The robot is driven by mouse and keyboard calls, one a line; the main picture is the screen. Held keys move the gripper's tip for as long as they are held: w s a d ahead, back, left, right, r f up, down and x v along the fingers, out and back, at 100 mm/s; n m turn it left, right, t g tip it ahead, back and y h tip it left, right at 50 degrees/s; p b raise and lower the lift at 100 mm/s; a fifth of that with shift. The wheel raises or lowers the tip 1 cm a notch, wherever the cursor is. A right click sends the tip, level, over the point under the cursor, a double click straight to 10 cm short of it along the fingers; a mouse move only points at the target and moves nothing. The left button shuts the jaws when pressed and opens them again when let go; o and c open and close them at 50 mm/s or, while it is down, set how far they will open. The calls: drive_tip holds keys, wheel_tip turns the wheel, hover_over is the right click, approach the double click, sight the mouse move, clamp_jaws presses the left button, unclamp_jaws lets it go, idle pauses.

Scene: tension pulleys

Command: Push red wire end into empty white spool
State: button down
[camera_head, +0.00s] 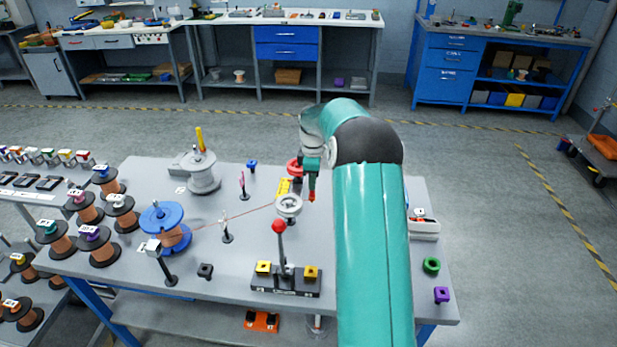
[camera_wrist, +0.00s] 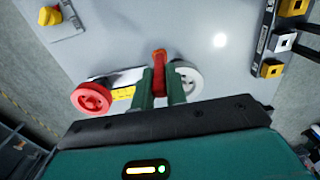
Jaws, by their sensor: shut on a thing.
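My gripper (camera_head: 313,188) hangs over the grey workbench, just right of the white pulley (camera_head: 288,206). In the wrist view its green fingers (camera_wrist: 160,82) are shut on a red piece, the red wire end (camera_wrist: 159,58), which sticks out past the tips. A thin reddish wire (camera_head: 248,213) runs from the blue spool (camera_head: 165,217) past a small post to the white pulley; its last stretch to my gripper cannot be made out.
A red pulley (camera_head: 294,168) and a yellow scale (camera_head: 284,187) are beside the white pulley. A red-knobbed lever (camera_head: 279,227) stands on a black base in front. Small posts (camera_head: 226,226) rise between the spools. Several copper spools (camera_head: 98,246) stand at the left.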

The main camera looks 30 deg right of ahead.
drive_tip(key=s+d, duration=0.2)
drive_tip(key=s, duration=1.5)
drive_tip(key=shift+d, duration=0.2)
idle(0.5)
drive_tip(key=shift+r, duration=0.1)
wheel_tip(320, 180, up, 8)
idle(1.0)
drive_tip(key=s, duration=0.5)
drive_tip(key=shift+d, duration=0.35)
drive_tip(key=shift+w+f, duration=0.1)
drive_tip(key=shift+f, duration=0.1)
idle(0.3)
drive_tip(key=shift+a+f, duration=0.1)
drive_tip(key=shift+f, duration=0.45)
